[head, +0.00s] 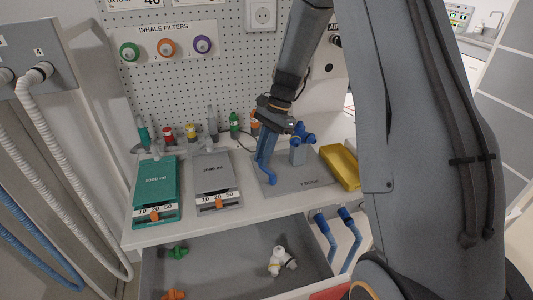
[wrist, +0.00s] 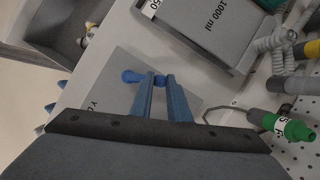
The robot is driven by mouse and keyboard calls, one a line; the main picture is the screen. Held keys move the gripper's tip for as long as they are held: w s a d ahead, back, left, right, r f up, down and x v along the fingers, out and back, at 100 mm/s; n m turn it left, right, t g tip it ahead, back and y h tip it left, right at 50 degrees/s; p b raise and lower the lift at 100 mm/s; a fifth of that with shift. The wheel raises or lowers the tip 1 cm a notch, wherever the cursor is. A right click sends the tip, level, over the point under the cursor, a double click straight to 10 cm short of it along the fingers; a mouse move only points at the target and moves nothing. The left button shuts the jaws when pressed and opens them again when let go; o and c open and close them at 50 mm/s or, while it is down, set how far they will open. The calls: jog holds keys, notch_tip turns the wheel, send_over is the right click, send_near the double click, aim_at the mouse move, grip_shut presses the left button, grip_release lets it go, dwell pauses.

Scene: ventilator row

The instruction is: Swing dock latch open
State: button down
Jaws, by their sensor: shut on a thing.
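The grey Y dock plate (head: 288,186) lies on the white counter in the head view, with a grey block (head: 297,155) standing on it and a blue branched piece (head: 303,133) on top of the block. My gripper (head: 266,172) points down over the left part of the plate. In the wrist view my gripper (wrist: 160,84) has its two fingers closed on a small blue bar, which I take for the dock latch (wrist: 130,76); its rounded end sticks out to the left of the fingers. The rest of the latch is hidden by the fingers.
A yellow tray (head: 341,167) stands right of the plate. A grey 1000 ml unit (head: 213,173) and a green one (head: 155,188) stand to the left. An open drawer (head: 225,262) below holds a white connector (head: 283,261).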

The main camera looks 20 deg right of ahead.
jog(key=n, duration=0.1)
jog(key=a+n+g, duration=0.1)
jog(key=n, duration=0.1)
jog(key=shift+s+a+h, duration=0.2)
jog(key=shift+s+h, duration=0.1)
jog(key=n, duration=0.1)
jog(key=s+a+n+h, duration=0.1)
jog(key=n, duration=0.1)
jog(key=shift+a+n+g, duration=0.2)
jog(key=shift+n+g, duration=0.1)
jog(key=shift+g, duration=0.1)
jog(key=n, duration=0.1)
jog(key=s+a+n+h, duration=0.1)
jog(key=n, duration=0.1)
jog(key=shift+s+g+p, duration=0.3)
jog(key=shift+p, duration=0.1)
jog(key=shift+s+a+n+h, duration=0.1)
jog(key=shift+s+n+h, duration=0.2)
jog(key=shift+n, duration=0.4)
jog(key=shift+s+n+h, duration=0.25)
jog(key=shift+n+h, duration=0.05)
jog(key=shift+n, duration=0.4)
jog(key=c, duration=1.7)
grip_release()
jog(key=shift+s, duration=0.1)
jog(key=shift+b+v, duration=1.1)
jog(key=shift+v, duration=2.85)
